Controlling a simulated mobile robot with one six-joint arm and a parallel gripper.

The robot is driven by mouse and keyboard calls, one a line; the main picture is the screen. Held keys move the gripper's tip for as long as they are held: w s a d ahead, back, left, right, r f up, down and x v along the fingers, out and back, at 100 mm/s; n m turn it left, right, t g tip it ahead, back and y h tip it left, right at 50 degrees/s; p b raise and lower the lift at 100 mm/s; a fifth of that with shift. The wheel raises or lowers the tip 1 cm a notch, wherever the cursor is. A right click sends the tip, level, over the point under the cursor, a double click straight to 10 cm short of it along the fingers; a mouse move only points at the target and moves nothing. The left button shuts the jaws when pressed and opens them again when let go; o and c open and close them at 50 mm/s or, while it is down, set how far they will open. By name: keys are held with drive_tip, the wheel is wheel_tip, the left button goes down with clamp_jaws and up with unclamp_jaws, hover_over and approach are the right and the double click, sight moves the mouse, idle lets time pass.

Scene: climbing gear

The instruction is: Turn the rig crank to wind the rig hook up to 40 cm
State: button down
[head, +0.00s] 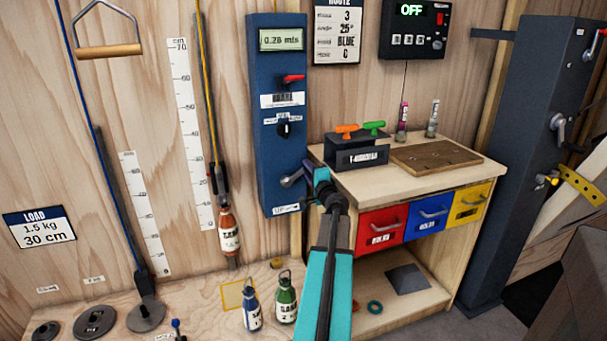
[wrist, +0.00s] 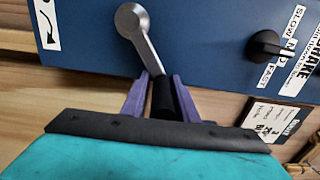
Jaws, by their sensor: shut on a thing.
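The rig crank (head: 292,180) is a grey lever low on the blue rig box (head: 264,150). The wrist view shows its metal arm (wrist: 141,40) and black handle (wrist: 163,98). My gripper (wrist: 162,92) is shut on that handle, a purple finger on each side; the head view shows my teal arm reaching up to the crank. The box display (head: 282,40) reads 0.28 mts. A yellow rope (head: 203,80) runs down to a dark block (head: 217,178), with a red bottle (head: 230,232) hanging below. The hook itself is too small to make out clearly.
A tall white scale (head: 190,130) stands left of the yellow rope. Blue and green bottles (head: 286,300) stand on the low ledge. A wooden bench with red, blue and yellow drawers (head: 427,218) is close on the right of my arm.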

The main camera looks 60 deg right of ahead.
drive_tip(key=shift+s+d+f+b, duration=0.15)
drive_tip(key=shift+f+b, duration=1.05)
drive_tip(key=shift+b, duration=0.45)
drive_tip(key=shift+r, duration=0.1)
drive_tip(key=c, duration=1.6)
unclamp_jaws()
drive_tip(key=shift+s+r, duration=0.1)
drive_tip(key=shift+s, duration=0.05)
drive_tip(key=shift+s, duration=0.15)
drive_tip(key=shift+v, duration=6.7)
